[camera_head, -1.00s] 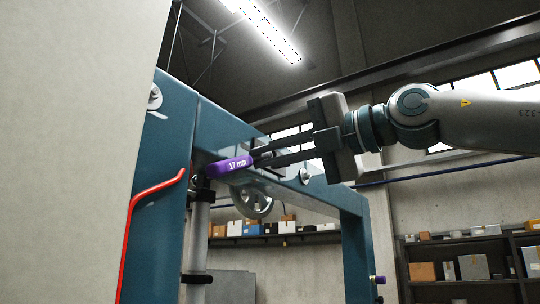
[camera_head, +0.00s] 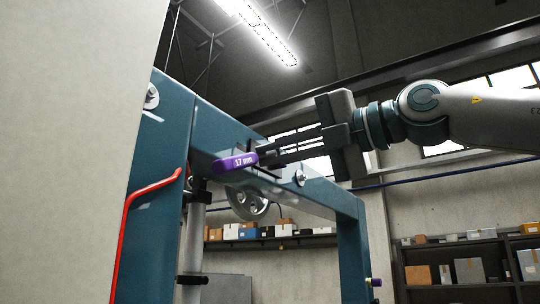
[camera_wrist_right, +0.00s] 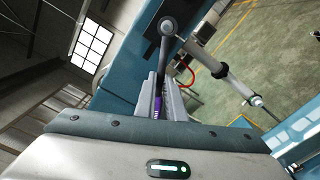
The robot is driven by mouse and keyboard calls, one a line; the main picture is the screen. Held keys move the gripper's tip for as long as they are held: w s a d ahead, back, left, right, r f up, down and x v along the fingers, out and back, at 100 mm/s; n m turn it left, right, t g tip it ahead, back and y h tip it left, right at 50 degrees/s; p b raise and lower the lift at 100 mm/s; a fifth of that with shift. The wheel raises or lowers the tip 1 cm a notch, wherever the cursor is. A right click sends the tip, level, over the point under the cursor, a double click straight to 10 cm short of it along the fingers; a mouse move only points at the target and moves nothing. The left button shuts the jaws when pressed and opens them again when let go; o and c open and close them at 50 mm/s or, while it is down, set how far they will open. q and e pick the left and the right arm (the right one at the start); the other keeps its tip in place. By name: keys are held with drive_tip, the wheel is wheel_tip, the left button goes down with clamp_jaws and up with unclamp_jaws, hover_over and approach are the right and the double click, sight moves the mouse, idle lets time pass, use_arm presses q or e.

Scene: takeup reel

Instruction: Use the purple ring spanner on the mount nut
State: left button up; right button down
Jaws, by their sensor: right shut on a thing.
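The purple ring spanner, marked 17 mm, has its purple handle (camera_head: 234,163) in front of the teal frame's upper beam in the head view. My right gripper (camera_head: 264,154) comes in from the right and is shut on the spanner. In the right wrist view, the purple handle (camera_wrist_right: 158,104) lies between the fingers, and the dark shank runs up to the ring end (camera_wrist_right: 168,28) over the teal frame. Whether the ring sits around a nut cannot be told. Hex fixings show on the beam (camera_head: 300,178) and the left post (camera_head: 152,97); which one is the mount nut is unclear. My left gripper is not in view.
The teal frame (camera_head: 352,240) spans the middle. A grey wheel (camera_head: 246,202) hangs under its beam, beside an upright grey cylinder (camera_head: 192,240). A bent red rod (camera_head: 140,193) stands at the left, by a large pale panel (camera_head: 75,150). Shelves with boxes are behind.

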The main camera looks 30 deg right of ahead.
drive_tip(key=v, duration=0.4)
drive_tip(key=shift+b, duration=0.35)
